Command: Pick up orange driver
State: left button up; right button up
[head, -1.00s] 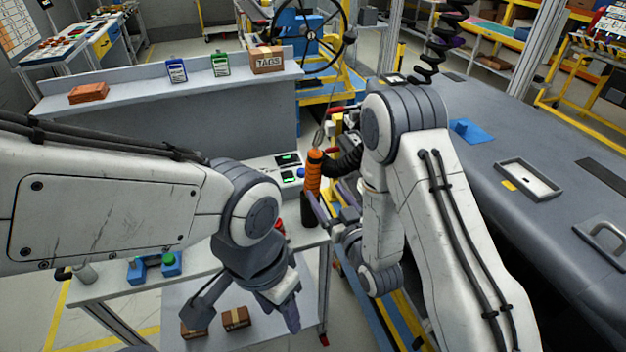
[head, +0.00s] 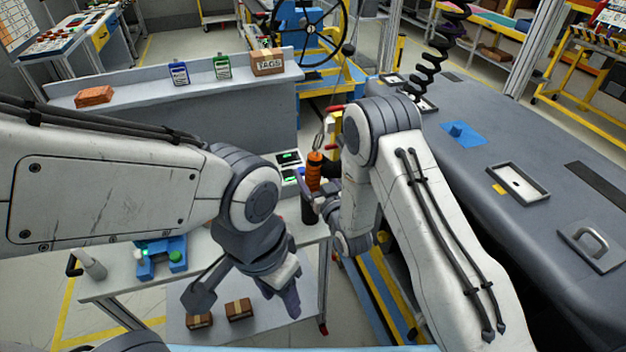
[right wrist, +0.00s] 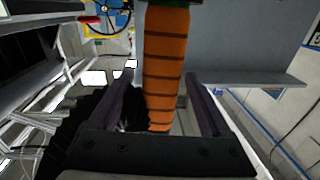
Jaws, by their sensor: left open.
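The orange driver (head: 314,168) stands roughly upright in the head view, just left of my right arm. It has a ribbed orange grip, a dark lower part and a metal loop at its top. In the right wrist view its orange grip (right wrist: 166,65) rises between the two fingers. My right gripper (right wrist: 162,103) is open, with a gap on each side of the grip; in the head view it is partly hidden by my arm. My left gripper (head: 243,293) is open and empty, low over the bench, away from the driver.
A white bench with a lit panel (head: 288,160) lies beside the driver. Blue fixtures (head: 160,258) sit at its left. The large grey dashboard (head: 490,150) fills the right. A black coiled cable hangs above it.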

grip_shut()
jog(key=shift+r, duration=0.1)
dwell(1.2)
